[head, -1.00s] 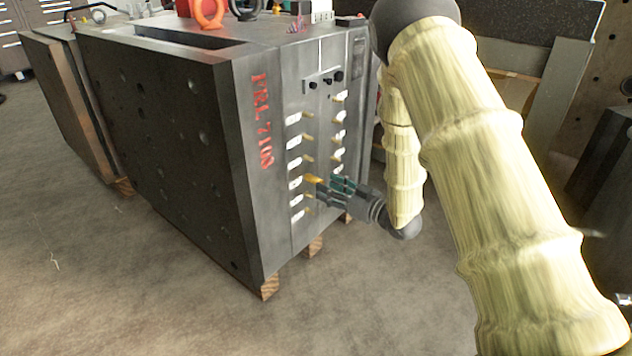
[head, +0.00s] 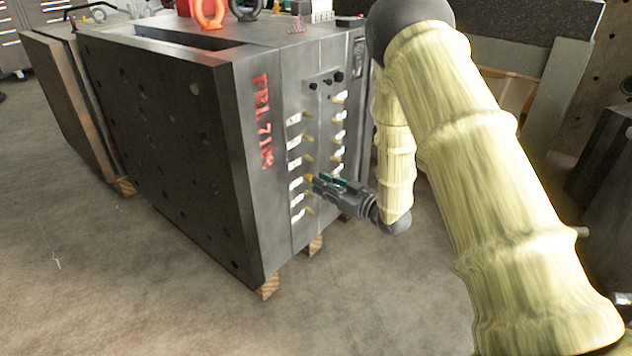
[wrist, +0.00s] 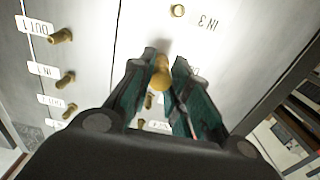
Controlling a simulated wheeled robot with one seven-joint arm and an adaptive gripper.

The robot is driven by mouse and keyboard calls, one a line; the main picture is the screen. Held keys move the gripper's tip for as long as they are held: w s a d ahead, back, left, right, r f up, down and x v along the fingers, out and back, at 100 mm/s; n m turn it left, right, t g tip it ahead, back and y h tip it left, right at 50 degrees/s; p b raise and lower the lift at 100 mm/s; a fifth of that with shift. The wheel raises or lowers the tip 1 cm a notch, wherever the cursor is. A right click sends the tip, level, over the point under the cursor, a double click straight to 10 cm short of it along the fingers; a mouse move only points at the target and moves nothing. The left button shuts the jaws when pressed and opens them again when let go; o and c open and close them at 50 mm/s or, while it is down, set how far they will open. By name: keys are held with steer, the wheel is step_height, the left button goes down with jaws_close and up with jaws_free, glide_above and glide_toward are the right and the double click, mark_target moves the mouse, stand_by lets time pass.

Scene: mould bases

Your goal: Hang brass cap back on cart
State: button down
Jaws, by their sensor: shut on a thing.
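The brass cap (wrist: 161,74) is a rounded yellow piece held between the green-padded fingertips of my gripper (wrist: 162,75) in the wrist view. My gripper (head: 320,183) also shows in the head view, at the lower part of the port face of the mould base (head: 270,205). The cap lies close in front of that face; I cannot tell whether it sits on a port or is free of it. In the head view only a small yellow bit of the cap (head: 309,178) shows at the fingertips. I cannot make out the cart.
Several brass port fittings (wrist: 61,36) with white labels stick out of the face around my gripper. The block stands on wooden supports (head: 268,287). An orange lifting ring (head: 209,14) is on its top. Bare floor (head: 150,310) lies at the front left.

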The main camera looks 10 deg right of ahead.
steer(key=shift+s+d, duration=0.15)
steer(key=shift+d, duration=0.05)
steer(key=shift+p+v, duration=1.05)
steer(key=shift+v, duration=1.25)
steer(key=shift+s, duration=0.1)
steer(key=shift+p+v, duration=1.05)
steer(key=shift+v, duration=1.9)
steer(key=shift+a, duration=0.1)
